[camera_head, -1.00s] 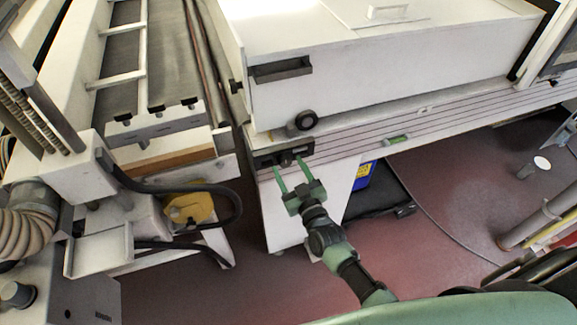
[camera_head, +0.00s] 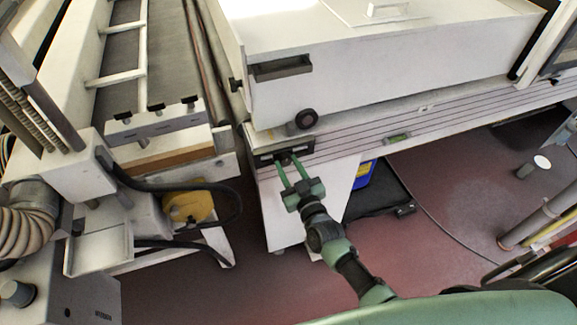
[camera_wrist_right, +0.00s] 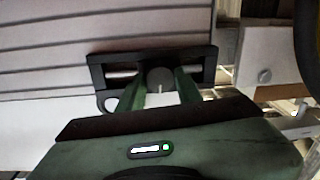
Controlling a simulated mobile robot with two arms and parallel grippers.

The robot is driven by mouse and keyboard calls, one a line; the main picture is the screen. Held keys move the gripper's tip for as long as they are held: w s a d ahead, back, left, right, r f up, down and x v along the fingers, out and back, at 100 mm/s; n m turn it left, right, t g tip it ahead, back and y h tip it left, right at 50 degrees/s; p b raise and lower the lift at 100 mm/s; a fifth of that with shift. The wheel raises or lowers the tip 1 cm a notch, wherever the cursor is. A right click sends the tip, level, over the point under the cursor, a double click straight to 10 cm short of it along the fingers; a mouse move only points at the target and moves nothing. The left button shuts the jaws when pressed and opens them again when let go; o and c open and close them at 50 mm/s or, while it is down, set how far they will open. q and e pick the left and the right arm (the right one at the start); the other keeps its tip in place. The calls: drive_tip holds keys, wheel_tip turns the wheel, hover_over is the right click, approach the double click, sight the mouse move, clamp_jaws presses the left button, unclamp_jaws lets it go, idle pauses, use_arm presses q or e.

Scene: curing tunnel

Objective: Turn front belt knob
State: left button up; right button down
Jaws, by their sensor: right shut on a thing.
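The front belt knob (camera_wrist_right: 160,78) is a small dark round knob with a light pointer mark. It sits on a dark panel (camera_head: 268,148) at the left end of the machine's front rail; the panel also shows in the right wrist view (camera_wrist_right: 105,58). My right gripper (camera_head: 291,162) has its green fingers shut on the knob, one on each side, as the right wrist view (camera_wrist_right: 160,88) shows. In the head view the fingertips partly hide the knob. My left gripper is not in view.
A larger black round knob (camera_head: 305,119) sits just above the panel on the white housing (camera_head: 390,80). A yellow part (camera_head: 190,207) and black hose (camera_head: 238,205) are to the left. A blue box (camera_head: 364,174) and black case (camera_head: 385,200) lie under the machine.

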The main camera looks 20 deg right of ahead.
drive_tip(key=m+b, duration=0.1)
drive_tip(key=m, duration=0.2)
drive_tip(key=shift+f+m, duration=0.1)
drive_tip(key=shift+m, duration=0.3)
drive_tip(key=shift+m+b, duration=0.45)
drive_tip(key=shift+m, duration=1.15)
drive_tip(key=c, duration=1)
unclamp_jaws()
drive_tip(key=shift+o, duration=0.2)
drive_tip(key=s+b, duration=0.1)
drive_tip(key=s, duration=0.6)
drive_tip(key=shift+s+d, duration=0.35)
drive_tip(key=shift+s, duration=0.05)
